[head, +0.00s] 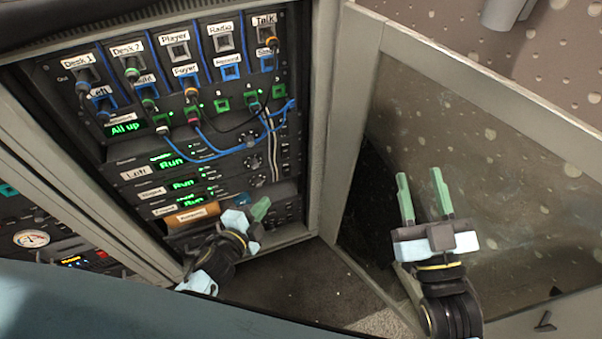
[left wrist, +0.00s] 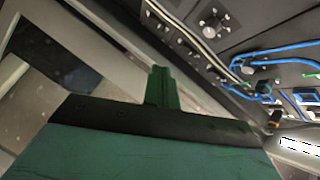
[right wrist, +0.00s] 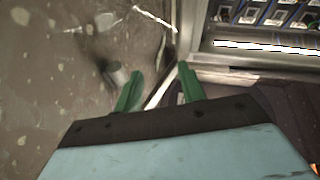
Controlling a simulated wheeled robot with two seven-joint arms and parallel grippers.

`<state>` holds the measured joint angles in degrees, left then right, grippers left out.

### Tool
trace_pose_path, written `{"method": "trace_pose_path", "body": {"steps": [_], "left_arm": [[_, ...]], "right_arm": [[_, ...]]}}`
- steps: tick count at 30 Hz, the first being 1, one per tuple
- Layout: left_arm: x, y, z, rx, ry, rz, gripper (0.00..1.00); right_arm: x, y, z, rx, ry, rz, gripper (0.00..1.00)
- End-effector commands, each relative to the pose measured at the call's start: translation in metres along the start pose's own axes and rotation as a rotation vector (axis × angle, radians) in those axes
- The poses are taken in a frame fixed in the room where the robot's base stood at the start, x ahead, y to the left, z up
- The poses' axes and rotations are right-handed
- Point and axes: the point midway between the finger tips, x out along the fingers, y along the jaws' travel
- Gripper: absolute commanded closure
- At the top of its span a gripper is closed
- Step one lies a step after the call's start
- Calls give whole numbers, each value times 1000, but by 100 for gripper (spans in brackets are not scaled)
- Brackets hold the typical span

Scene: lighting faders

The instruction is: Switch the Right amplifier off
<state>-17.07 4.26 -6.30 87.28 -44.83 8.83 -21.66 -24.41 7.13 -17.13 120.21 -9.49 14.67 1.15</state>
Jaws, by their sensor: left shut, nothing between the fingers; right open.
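Stacked amplifier units with green "Run" displays sit low in the rack in the head view. One label reads like "Left" (head: 135,172); the lower labels are too small to read surely, so I cannot tell which unit is the Right amplifier. My right gripper (head: 420,180) is open and empty before the open door, right of the rack.
Blue and black patch cables (head: 225,152) hang across the rack front above the amplifiers. The glazed rack door (head: 480,150) stands open at right. Another rack with a gauge (head: 31,239) stands at left.

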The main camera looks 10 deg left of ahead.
Motion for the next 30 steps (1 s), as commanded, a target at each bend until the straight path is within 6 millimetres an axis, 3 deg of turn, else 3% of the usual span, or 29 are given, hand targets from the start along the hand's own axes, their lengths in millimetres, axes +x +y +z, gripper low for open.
{"method": "trace_pose_path", "body": {"steps": [6,12,25,30], "left_arm": [[-2,-6,-22,191,16,-105,100],[-6,-15,-30,294,7,-156,100],[-6,-18,-32,313,6,-163,100],[9,-21,-33,312,8,-166,100]], "right_arm": [[-1,21,-56,86,86,62,60],[-6,29,-88,131,125,76,60],[-6,30,-95,138,133,77,60],[-7,30,-96,137,157,78,60]]}}
